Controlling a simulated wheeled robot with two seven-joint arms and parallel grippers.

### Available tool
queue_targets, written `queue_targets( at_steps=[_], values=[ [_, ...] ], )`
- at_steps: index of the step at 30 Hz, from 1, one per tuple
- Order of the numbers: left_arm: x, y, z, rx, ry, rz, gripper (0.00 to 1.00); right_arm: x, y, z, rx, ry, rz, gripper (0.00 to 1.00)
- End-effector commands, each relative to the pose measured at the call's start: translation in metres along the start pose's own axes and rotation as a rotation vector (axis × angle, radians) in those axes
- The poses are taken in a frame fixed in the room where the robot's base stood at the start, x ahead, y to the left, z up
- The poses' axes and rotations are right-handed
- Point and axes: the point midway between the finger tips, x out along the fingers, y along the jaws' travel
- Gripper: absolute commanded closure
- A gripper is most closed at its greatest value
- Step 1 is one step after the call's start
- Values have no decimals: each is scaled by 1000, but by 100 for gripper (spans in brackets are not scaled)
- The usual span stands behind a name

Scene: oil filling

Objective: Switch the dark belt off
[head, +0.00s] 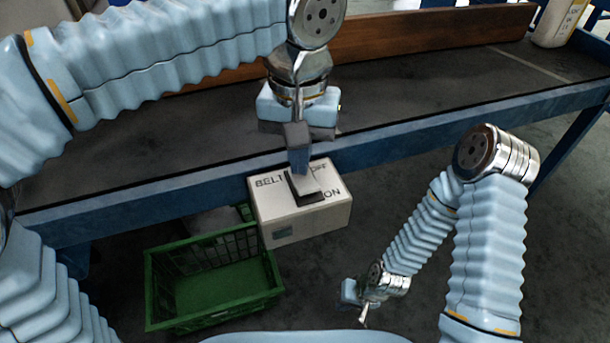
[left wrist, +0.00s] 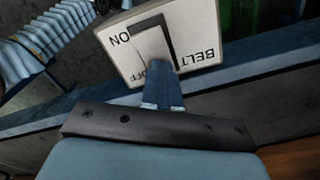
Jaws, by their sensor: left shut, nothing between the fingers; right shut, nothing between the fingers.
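The dark belt (head: 420,105) runs across the top of a blue-framed conveyor. A pale switch box (head: 318,222) marked BELT, OFF and ON is at its near edge. Its light rocker (head: 306,186) sits in a dark frame; I cannot tell which way it is tipped. My left gripper (head: 301,170) is shut and empty, its fingertips at the OFF end of the rocker, seemingly touching it. The left wrist view shows the fingers (left wrist: 160,88) over the box (left wrist: 120,55), partly hiding the rocker and OFF. My right gripper (head: 364,316) is shut and empty, low at the right.
A green crate (head: 212,240) stands on the floor left of the box. A brown board (head: 420,38) lines the belt's far side. A white bottle (head: 558,22) stands at the far right. Open floor lies between the box and my right arm.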

Motion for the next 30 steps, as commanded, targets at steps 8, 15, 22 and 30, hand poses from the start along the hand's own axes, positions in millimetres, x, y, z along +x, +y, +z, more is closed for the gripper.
queue_targets(
  at_steps=[8, 15, 22, 30],
  values=[
    [-8, 0, 0, 0, 0, 0, 100, -9, 1, -2, 6, 6, 6, 100],
    [-31, 0, 0, 0, 0, 0, 100, -29, -13, 0, -3, -2, -2, 100],
    [-51, 0, 0, 0, 0, 0, 100, -48, -21, 0, -5, -4, -4, 100],
    [-70, 0, 0, 0, 1, 0, 100, -57, -25, 0, -7, -5, -6, 100]
  ],
)
